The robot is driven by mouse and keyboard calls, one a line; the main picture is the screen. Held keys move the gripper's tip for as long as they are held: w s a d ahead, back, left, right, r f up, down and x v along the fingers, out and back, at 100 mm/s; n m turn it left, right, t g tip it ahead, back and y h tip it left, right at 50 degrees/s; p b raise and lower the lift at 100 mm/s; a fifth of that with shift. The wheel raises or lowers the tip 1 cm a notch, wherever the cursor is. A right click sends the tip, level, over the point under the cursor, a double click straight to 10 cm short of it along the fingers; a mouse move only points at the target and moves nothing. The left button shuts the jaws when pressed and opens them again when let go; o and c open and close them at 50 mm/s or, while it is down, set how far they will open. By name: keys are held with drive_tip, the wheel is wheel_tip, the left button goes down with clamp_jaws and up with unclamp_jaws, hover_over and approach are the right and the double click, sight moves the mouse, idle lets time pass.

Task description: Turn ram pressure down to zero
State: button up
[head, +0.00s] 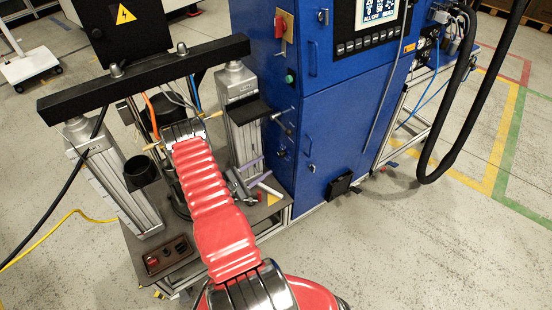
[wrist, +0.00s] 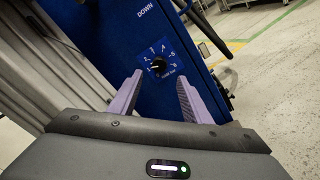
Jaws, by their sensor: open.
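The pressure dial is a small black knob (wrist: 158,67) on a dark blue face with white numbers around it, in the wrist view. It sits on the side of the blue cabinet (wrist: 140,40). I cannot clearly read where its pointer stands. My gripper (wrist: 160,82) is open, with its two purple fingers apart and nothing between them. The knob shows beyond the fingertips, between them and slightly above, and looks apart from them. In the head view my gripper (head: 260,174) is close to the left side of the blue cabinet (head: 345,135).
The word DOWN is printed above the dial. A grey metal column (head: 243,120) stands left of the cabinet under a black crossbar (head: 145,78). A black hose (head: 450,150) hangs on the right. Open floor (head: 420,250) lies at the front right.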

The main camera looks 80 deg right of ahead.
sight(280, 156)
drive_tip(key=x, duration=0.8)
